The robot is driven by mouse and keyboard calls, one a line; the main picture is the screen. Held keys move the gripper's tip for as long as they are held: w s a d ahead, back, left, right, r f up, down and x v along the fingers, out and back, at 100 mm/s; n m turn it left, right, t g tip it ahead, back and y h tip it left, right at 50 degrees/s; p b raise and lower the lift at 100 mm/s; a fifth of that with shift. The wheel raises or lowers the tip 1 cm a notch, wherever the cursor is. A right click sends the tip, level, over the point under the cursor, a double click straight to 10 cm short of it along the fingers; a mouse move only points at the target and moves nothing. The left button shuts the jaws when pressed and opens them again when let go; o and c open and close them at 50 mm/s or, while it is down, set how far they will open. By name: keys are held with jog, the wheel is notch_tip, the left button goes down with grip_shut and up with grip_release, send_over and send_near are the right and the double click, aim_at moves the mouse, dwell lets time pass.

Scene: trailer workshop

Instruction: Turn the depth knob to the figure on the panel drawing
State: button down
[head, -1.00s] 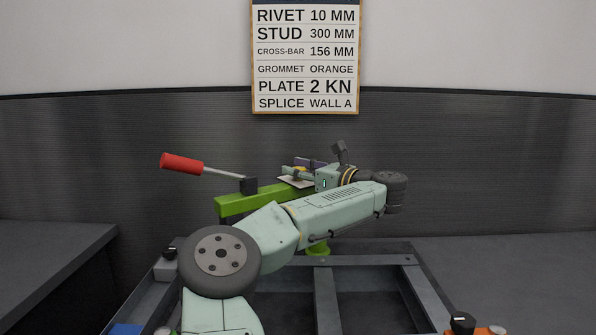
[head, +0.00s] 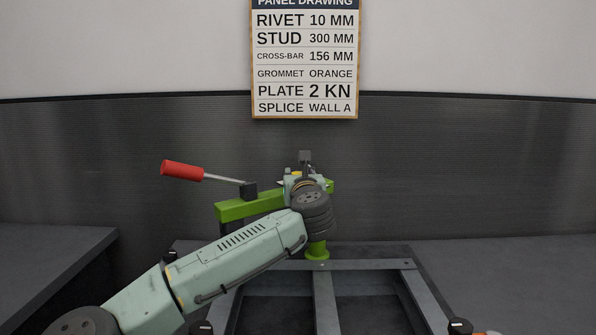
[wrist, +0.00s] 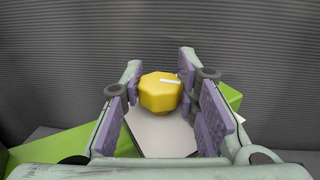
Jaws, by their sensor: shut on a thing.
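The yellow faceted depth knob (wrist: 160,93) with a white mark on its top sits over a pale plate (wrist: 163,136) in the wrist view. The mark points right. My gripper (wrist: 160,84) has its purple pads on both sides of the knob and is shut on it. In the head view my gripper (head: 298,180) is at the green press (head: 245,207), mostly hidden by my wrist. The panel drawing (head: 305,57) hangs on the wall: rivet 10 MM, stud 300 MM, cross-bar 156 MM, grommet orange, plate 2 KN, splice wall A. No scale figures are readable at the knob.
A red-handled lever (head: 182,171) sticks out left from the press. A grey metal frame (head: 345,265) lies below, with black knobs at its corners. Dark benches stand at the left (head: 50,260) and right (head: 510,265). A ribbed dark wall is behind.

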jog(key=shift+m+h+p, duration=0.3)
jog(key=shift+m+h, duration=0.3)
jog(key=shift+h, duration=0.3)
jog(key=c, duration=1.2)
grip_release()
jog(key=s, duration=1.2)
